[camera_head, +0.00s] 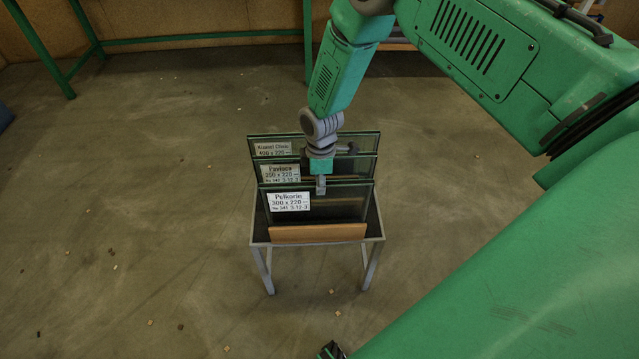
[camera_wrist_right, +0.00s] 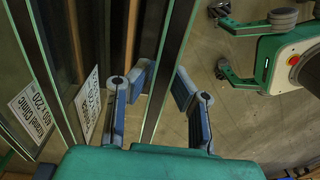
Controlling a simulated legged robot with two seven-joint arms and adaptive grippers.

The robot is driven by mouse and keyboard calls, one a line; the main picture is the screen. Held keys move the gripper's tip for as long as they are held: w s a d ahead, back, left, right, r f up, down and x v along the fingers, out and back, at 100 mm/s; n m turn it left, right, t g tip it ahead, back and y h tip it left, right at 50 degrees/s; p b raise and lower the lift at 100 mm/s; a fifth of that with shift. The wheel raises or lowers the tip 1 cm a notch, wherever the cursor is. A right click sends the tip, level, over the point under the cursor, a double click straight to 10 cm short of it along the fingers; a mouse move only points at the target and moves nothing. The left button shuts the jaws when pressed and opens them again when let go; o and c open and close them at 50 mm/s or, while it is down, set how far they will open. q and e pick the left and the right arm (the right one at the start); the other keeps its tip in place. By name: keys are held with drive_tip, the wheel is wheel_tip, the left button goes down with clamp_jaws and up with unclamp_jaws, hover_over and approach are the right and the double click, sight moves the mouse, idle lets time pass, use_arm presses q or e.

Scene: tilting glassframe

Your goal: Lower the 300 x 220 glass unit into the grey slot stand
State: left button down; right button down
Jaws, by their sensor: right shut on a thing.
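The 300 x 220 glass unit, labelled Pelkorin, (camera_head: 345,205) is the front pane of several upright panes on a small table in the head view. My right gripper (camera_head: 320,186) comes down from above and is shut on its top edge. In the right wrist view the edge of a pane (camera_wrist_right: 168,72) runs between the finger pads of this gripper (camera_wrist_right: 163,88). I cannot tell whether its lower edge is lifted. I cannot make out the grey slot stand.
Two labelled panes, 350 x 220 (camera_head: 280,174) and 400 x 220 (camera_head: 273,148), stand close behind. A wooden board (camera_head: 318,233) lies along the front of the grey-legged table (camera_head: 375,229). The floor around has small scraps. A green frame (camera_head: 200,38) stands at the back.

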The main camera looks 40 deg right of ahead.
drive_tip(key=c, duration=1.4)
unclamp_jaws()
drive_tip(key=shift+o, duration=0.2)
wheel_tip(320, 180, up, 12)
drive_tip(key=shift+w+d, duration=0.2)
drive_tip(key=shift+w, duration=0.05)
drive_tip(key=shift+f, duration=0.1)
drive_tip(key=s+a+f+m, duration=0.25)
drive_tip(key=s+f, duration=0.25)
drive_tip(key=s, duration=0.3)
drive_tip(key=s+a+f+m, duration=0.25)
drive_tip(key=s+f, duration=0.25)
drive_tip(key=s, duration=0.3)
drive_tip(key=s+m+t, duration=0.1)
drive_tip(key=s+m, duration=0.5)
drive_tip(key=s, duration=0.8)
drive_tip(key=shift+d, duration=0.15)
